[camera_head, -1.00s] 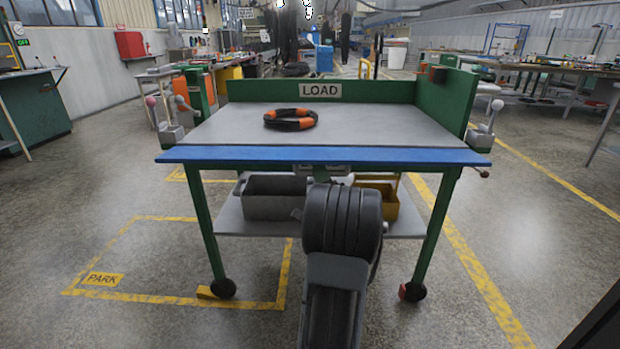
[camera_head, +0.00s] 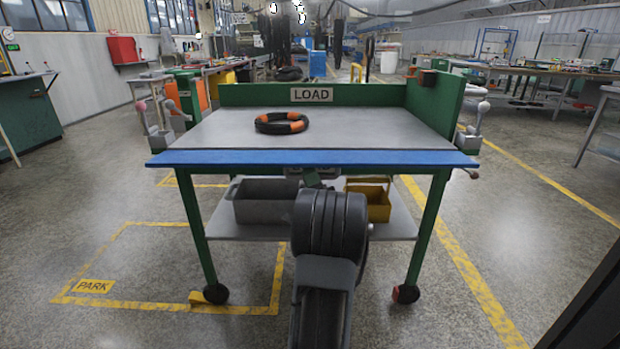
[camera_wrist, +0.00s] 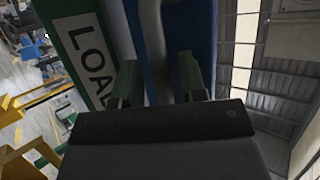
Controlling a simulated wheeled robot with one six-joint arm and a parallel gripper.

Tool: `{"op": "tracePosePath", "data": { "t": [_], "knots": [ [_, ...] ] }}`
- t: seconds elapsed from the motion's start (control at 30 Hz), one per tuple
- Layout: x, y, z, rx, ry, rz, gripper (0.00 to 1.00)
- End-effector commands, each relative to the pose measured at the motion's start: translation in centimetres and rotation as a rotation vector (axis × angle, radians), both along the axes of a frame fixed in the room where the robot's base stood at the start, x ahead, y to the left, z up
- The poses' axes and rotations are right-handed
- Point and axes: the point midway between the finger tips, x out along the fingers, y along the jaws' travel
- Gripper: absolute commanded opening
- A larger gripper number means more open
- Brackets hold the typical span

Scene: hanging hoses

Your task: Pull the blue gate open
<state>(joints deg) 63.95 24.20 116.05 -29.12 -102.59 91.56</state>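The blue gate (camera_head: 312,159) is a long flat bar along the near edge of the cart's grey top (camera_head: 360,125). It lies about level, and a blue surface also shows at the top of the wrist view (camera_wrist: 190,25). My gripper (camera_wrist: 158,82) has its two green fingers apart, with a grey bar (camera_wrist: 153,40) running between them. Narrow gaps seem to show on both sides of the bar. In the head view my gripper (camera_head: 312,178) is just below the gate's middle, mostly hidden by my arm.
A black and orange hose coil (camera_head: 282,123) lies on the cart top, before the LOAD sign (camera_head: 312,95). A grey bin (camera_head: 265,201) and yellow bin (camera_head: 372,200) sit on the lower shelf. Floor is clear on both sides; a marked PARK area (camera_head: 95,286) is left.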

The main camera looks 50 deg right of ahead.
Motion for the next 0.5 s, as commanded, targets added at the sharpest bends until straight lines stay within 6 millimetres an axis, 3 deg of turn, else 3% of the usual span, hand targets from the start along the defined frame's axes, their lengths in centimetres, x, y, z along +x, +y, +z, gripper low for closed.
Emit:
{"op": "tracePosePath", "data": {
  "t": [0.23, 0.5],
  "knots": [
    [-0.4, 0.1, -0.3, -0.001, -0.001, -0.002, 0.41],
    [-2.9, 1.0, -3.1, 0.002, 0.002, -0.002, 0.41]
  ]
}}
